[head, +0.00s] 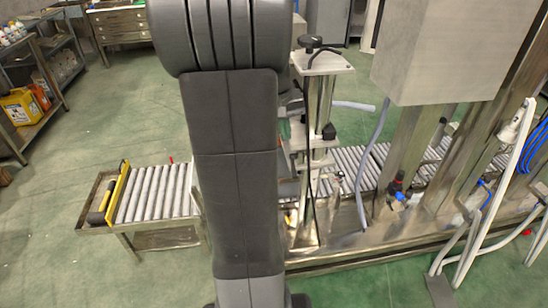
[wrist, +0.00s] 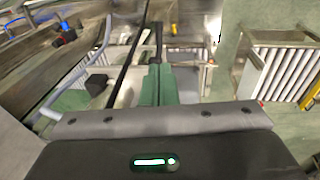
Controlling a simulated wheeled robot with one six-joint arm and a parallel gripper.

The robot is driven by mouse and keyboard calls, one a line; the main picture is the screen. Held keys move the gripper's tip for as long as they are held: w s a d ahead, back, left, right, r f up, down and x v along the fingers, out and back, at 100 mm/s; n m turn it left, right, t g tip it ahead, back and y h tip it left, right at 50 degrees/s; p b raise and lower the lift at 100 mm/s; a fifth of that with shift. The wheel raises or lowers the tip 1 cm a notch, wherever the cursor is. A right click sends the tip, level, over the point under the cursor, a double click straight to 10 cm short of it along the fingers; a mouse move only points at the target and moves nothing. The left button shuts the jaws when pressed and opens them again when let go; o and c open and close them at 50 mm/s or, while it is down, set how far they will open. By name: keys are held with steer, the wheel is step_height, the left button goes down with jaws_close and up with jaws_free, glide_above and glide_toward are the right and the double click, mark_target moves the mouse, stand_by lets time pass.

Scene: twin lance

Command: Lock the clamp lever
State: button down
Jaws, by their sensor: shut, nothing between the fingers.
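My gripper (wrist: 157,68) shows in the wrist view with its two green fingers side by side, shut and empty. In the head view my arm covers most of it. A metal post stand carries a black knob (head: 310,43) on top and a small black handle-like part (head: 329,131) lower down. I cannot tell for sure which part is the clamp lever, or whether it is locked. In the wrist view a dark upright part stands just beyond the fingertips, and I cannot tell whether they touch it.
A roller conveyor (head: 155,194) runs behind the stand. A large grey box (head: 444,50) and metal uprights stand on the right, with a grey hose (head: 371,165) hanging between. Shelving (head: 38,110) is at the far left. The green floor at left is open.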

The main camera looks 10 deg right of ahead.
mark_target(293, 170)
steer(key=shift+d, duration=0.1)
steer(key=x, duration=1.4)
steer(key=shift+f+b, duration=0.15)
steer(key=shift+b, duration=0.35)
